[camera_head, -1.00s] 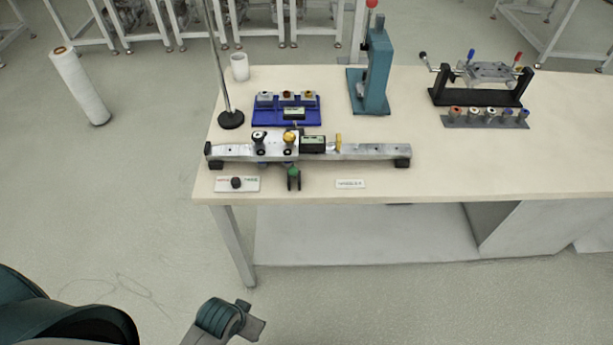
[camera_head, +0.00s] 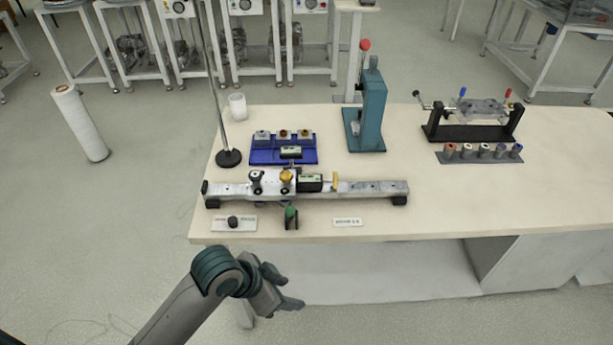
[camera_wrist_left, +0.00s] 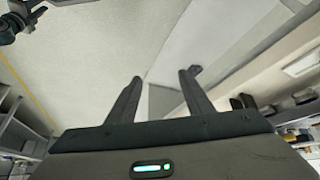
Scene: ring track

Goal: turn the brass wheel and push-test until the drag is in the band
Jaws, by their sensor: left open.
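A grey metal rail (camera_head: 370,188) lies along the front of the table on dark feet. A silver carriage block (camera_head: 270,183) sits on its left half, with a brass wheel (camera_head: 286,176) and a black knob (camera_head: 257,177) on it. A small display box (camera_head: 311,182) is to the right of the wheel, and a yellow upright piece (camera_head: 335,181) stands beside it. My left gripper (camera_head: 288,287) is open and empty, in front of the table's front edge, below and apart from the rail. In the left wrist view its two fingers (camera_wrist_left: 158,85) are spread with nothing between them. My right gripper is not in view.
A green-topped black piece (camera_head: 291,218), a black knob on a plate (camera_head: 234,222) and a label (camera_head: 347,222) lie before the rail. Behind it are a blue tray (camera_head: 257,157), a pole stand (camera_head: 229,158) and a teal press (camera_head: 371,112). The front right tabletop is clear.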

